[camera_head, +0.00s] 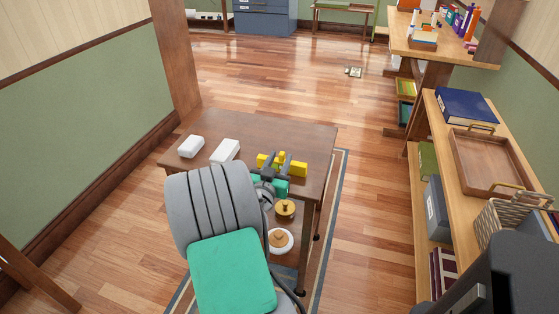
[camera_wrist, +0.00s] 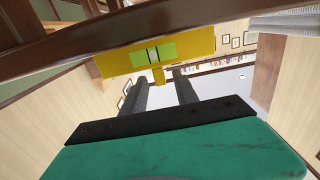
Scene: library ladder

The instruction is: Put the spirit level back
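The yellow spirit level (camera_head: 297,169) lies at the right part of the brown wooden table, partly hidden behind my gripper. In the wrist view the level (camera_wrist: 200,43) is a long yellow bar with a green vial window, and a short yellow stub points from it toward my gripper. My gripper (camera_head: 272,166) is at the near side of the level. In the wrist view its two dark fingers (camera_wrist: 158,80) are apart, with the stub showing between their tips. I see no finger clearly touching it.
Two white blocks (camera_head: 225,151) stand on the left of the table (camera_head: 250,128). A gold round object (camera_head: 285,208) and a white round one (camera_head: 281,241) sit lower down. A shelf with a wooden tray (camera_head: 487,160) is at the right. Floor beyond the table is mostly clear.

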